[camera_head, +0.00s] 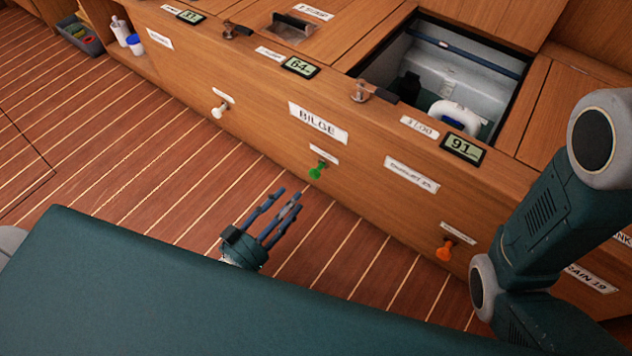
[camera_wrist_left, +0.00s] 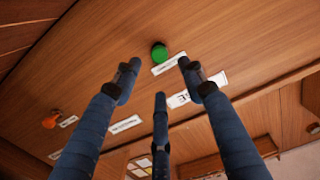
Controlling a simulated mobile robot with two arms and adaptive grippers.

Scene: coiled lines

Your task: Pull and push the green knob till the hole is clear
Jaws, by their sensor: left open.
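The green knob (camera_head: 317,170) sticks out of the wooden front panel below the BILGE label. In the left wrist view the knob (camera_wrist_left: 159,51) lies beyond the fingertips, between the two outer fingers. My left gripper (camera_head: 283,207) is open and empty, a short way in front of the panel and apart from the knob. An open square hole (camera_head: 430,70) in the wooden top shows a pale inside, a white curved fitting (camera_head: 455,115) and a dark object; its bottom is partly hidden. My right gripper is out of view.
A white knob (camera_head: 219,110) and an orange knob (camera_head: 445,249) stick out of the same panel, left and right of the green one. Small displays (camera_head: 462,148) sit along the top edge. A grey bin (camera_head: 80,36) stands far left. Floor before the panel is clear.

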